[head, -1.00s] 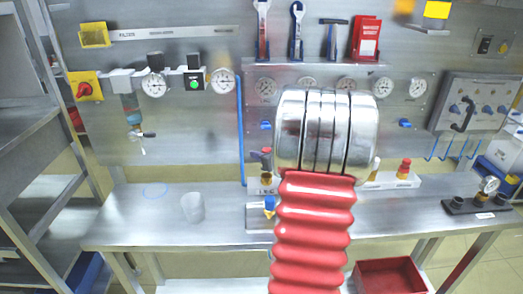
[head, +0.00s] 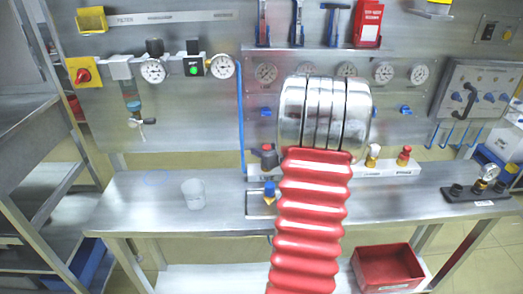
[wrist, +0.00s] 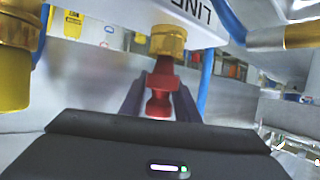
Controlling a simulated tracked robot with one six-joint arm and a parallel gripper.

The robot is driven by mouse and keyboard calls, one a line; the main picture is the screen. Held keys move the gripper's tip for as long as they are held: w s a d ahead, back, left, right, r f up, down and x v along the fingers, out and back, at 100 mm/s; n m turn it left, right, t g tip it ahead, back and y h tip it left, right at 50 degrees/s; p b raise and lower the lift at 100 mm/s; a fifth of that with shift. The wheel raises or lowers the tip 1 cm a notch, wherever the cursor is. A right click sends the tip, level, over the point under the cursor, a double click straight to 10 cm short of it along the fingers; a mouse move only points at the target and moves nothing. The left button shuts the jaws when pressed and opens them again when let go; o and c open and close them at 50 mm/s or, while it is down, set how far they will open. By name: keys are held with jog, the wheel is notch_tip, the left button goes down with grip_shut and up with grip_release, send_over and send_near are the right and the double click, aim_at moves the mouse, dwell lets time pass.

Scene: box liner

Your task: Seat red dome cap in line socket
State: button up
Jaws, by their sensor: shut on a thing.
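In the wrist view, a red cap (wrist: 159,95) with a flared upper part and a rounded knob sits between the dark fingers of my gripper (wrist: 160,78). My gripper is shut on it. A brass socket (wrist: 168,40) under a white block marked LINE (wrist: 190,15) is directly above the cap in the picture. The cap's upper end meets or overlaps the socket's rim; I cannot tell whether it is inside.
Blue tubing (wrist: 225,18) and other brass fittings (wrist: 15,65) flank the socket in the wrist view. In the head view, a steel bench (head: 130,200) carries a clear cup (head: 193,195) and a gauge stand (head: 475,195). A red bin (head: 388,268) is below.

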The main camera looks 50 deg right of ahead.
jog(key=shift+f, duration=0.85)
dwell(1.0)
jog(key=o, duration=1.1)
jog(key=v, duration=1.3)
jog(key=shift+s, duration=0.4)
jog(key=shift+a, duration=0.1)
